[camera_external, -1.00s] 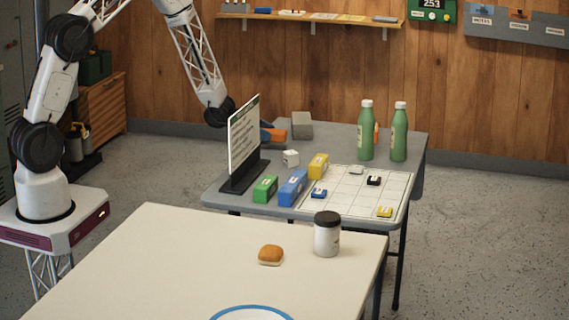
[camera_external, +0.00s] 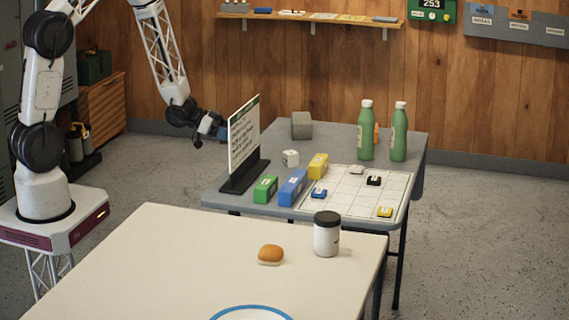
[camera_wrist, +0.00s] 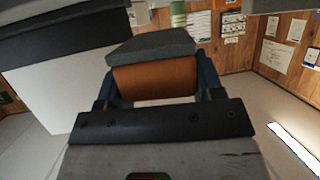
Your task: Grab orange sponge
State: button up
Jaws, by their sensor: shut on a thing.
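The orange sponge (camera_wrist: 155,79) is between the two blue fingers of my gripper (camera_wrist: 155,88) in the wrist view, with a dark grey layer on its upper side. My gripper is shut on it. In the external view my gripper (camera_external: 216,128) is raised off the table's left edge, just left of the upright sign board. The sponge cannot be made out there; the board and the wrist hide it.
The sign board (camera_external: 243,135) stands close to my gripper's right. On the grey table (camera_external: 330,135) are a grey block (camera_external: 301,125), a white die (camera_external: 290,157), green bottles (camera_external: 366,130), coloured blocks and a grid sheet. A cream table (camera_external: 180,255) is in front.

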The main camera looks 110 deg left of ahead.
jog(key=shift+s+d, duration=0.55)
jog(key=shift+d, duration=0.1)
